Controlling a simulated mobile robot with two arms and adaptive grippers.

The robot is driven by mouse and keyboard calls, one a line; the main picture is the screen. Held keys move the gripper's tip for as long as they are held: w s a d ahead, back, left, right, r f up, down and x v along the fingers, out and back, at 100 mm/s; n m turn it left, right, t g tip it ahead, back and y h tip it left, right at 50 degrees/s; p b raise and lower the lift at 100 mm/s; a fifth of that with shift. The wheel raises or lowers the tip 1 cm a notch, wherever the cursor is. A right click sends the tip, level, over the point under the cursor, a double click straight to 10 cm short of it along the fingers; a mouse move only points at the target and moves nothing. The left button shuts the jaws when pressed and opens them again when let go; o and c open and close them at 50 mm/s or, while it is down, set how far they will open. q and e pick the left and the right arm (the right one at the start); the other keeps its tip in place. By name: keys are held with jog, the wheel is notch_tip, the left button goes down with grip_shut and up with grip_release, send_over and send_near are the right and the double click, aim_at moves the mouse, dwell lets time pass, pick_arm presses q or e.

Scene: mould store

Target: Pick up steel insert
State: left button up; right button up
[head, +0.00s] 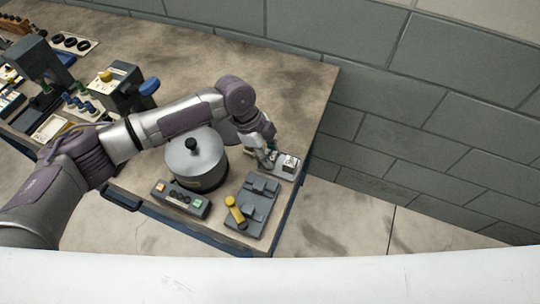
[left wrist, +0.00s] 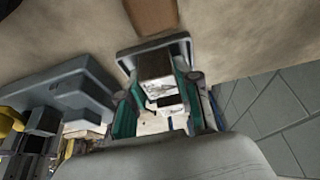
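The steel insert (head: 290,162), a small bright block, sits on a small grey tray (head: 291,177) near the table's right corner. My left gripper (head: 268,157) is low over the left side of that tray, close beside the insert. In the left wrist view, the teal-padded fingers of my left gripper (left wrist: 158,105) are spread apart. The insert (left wrist: 161,91) shows between and beyond them, with the tray rim (left wrist: 150,45) behind. Whether either finger touches the insert cannot be told. My right gripper is not in view.
A grey fixture plate (head: 262,190) with a yellow handle (head: 235,210), a button box (head: 180,199) and a round metal pot (head: 197,160) stand close by. A dark press-like device (head: 118,88) is farther left. A grey block wall (head: 400,120) lies beyond the table (head: 290,75).

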aim_at(275, 155)
pick_arm(q)
grip_shut()
jog(key=shift+r, duration=0.1)
jog(key=shift+w+r, duration=0.1)
jog(key=shift+r, duration=0.3)
notch_tip(275, 155, up, 3)
jog(key=shift+f+b, duration=0.2)
jog(key=shift+b, duration=0.55)
jog(key=s+d+r+p, duration=0.2)
jog(key=s+d+r, duration=0.2)
jog(key=s+r, duration=0.6)
jog(key=shift+s+d+r, duration=0.25)
jog(key=shift+s+d, duration=0.05)
jog(key=shift+s, duration=0.15)
